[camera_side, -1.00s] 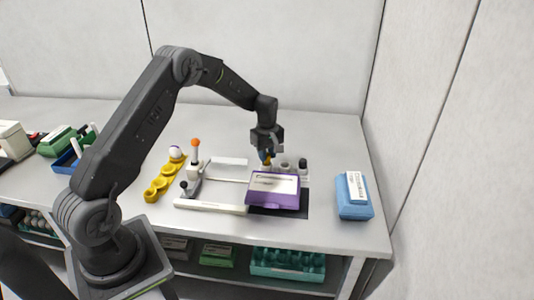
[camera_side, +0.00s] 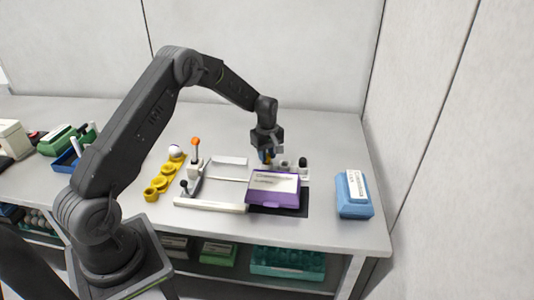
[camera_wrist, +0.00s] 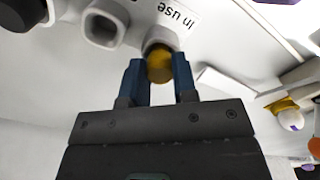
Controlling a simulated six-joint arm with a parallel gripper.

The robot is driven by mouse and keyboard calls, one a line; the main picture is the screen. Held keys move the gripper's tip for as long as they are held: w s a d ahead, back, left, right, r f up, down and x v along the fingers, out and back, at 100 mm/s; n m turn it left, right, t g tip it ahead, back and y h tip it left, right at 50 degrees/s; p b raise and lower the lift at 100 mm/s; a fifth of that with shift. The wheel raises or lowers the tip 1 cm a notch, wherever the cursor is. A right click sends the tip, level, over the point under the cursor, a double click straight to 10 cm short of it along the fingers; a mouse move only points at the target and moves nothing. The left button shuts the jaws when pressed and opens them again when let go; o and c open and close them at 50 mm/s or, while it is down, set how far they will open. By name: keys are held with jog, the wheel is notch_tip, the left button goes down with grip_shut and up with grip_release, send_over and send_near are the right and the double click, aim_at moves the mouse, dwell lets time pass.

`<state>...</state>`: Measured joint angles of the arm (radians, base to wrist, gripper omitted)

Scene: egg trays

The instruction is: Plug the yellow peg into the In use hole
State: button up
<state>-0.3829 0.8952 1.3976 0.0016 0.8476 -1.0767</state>
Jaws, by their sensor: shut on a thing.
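The yellow peg (camera_wrist: 159,66) is between the blue fingertips of my gripper (camera_wrist: 160,80), which is shut on it. In the wrist view the peg's far end meets the mouth of the white socket beside the "In use" label (camera_wrist: 178,15). How deep it sits in the hole cannot be told. An empty square-mouthed socket (camera_wrist: 104,25) is next to it. In the side view my gripper (camera_side: 267,155) is low over the row of sockets, and the peg is mostly hidden by the fingers.
A purple box (camera_side: 273,198) with a white label stands in front of the sockets. A blue box (camera_side: 353,207) is at the right. A white frame (camera_side: 210,206), an orange-topped lever (camera_side: 195,142) and a yellow egg holder (camera_side: 152,195) are at the left.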

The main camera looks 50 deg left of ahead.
jog(key=shift+f, duration=0.25)
dwell(0.4)
jog(key=o, duration=1)
jog(key=shift+c, duration=0.2)
notch_tip(320, 180, up, 14)
jog(key=shift+r, duration=1.65)
dwell(3.6)
